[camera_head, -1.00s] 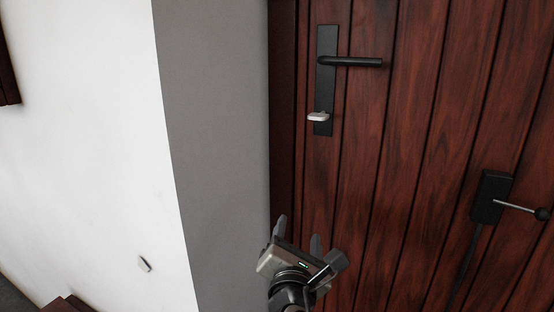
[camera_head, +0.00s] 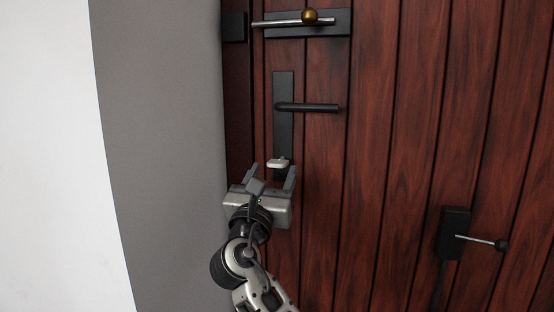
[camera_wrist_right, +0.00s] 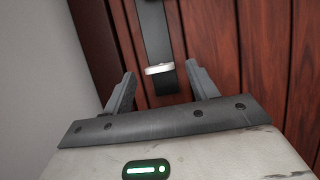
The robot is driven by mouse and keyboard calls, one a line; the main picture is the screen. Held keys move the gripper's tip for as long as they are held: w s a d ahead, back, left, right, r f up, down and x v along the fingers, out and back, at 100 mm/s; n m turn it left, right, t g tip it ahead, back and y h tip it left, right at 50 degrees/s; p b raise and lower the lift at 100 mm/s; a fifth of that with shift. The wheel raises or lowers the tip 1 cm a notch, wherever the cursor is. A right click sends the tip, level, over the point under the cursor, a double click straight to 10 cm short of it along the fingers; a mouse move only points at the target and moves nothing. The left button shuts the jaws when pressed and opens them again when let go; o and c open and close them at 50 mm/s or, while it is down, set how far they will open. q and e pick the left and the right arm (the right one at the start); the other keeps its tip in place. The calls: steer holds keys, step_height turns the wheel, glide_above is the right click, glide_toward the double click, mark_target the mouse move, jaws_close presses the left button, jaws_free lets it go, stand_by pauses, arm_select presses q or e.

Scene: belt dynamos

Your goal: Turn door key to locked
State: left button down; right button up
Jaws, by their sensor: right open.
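The door key (camera_head: 278,163) is a small pale key with its bow lying about level, at the lower part of the black lock plate (camera_head: 283,128). A black lever handle (camera_head: 312,107) sits above it on the same plate. My right gripper (camera_head: 272,175) is open just below the key in the head view. In the right wrist view the key (camera_wrist_right: 160,68) shows ahead, between the two fingers (camera_wrist_right: 161,90) and apart from them. Nothing is between the fingertips. My left gripper is not in view.
A sliding bolt with a brass knob (camera_head: 310,16) is at the top of the wooden door (camera_head: 400,120). A black box with a ball-ended lever (camera_head: 456,232) is at lower right. A grey wall edge (camera_head: 165,160) stands close left of the door.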

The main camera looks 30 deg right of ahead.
mark_target(277, 162)
steer(key=shift+x, duration=2.2)
steer(key=shift+c, duration=0.4)
steer(key=c, duration=0.9)
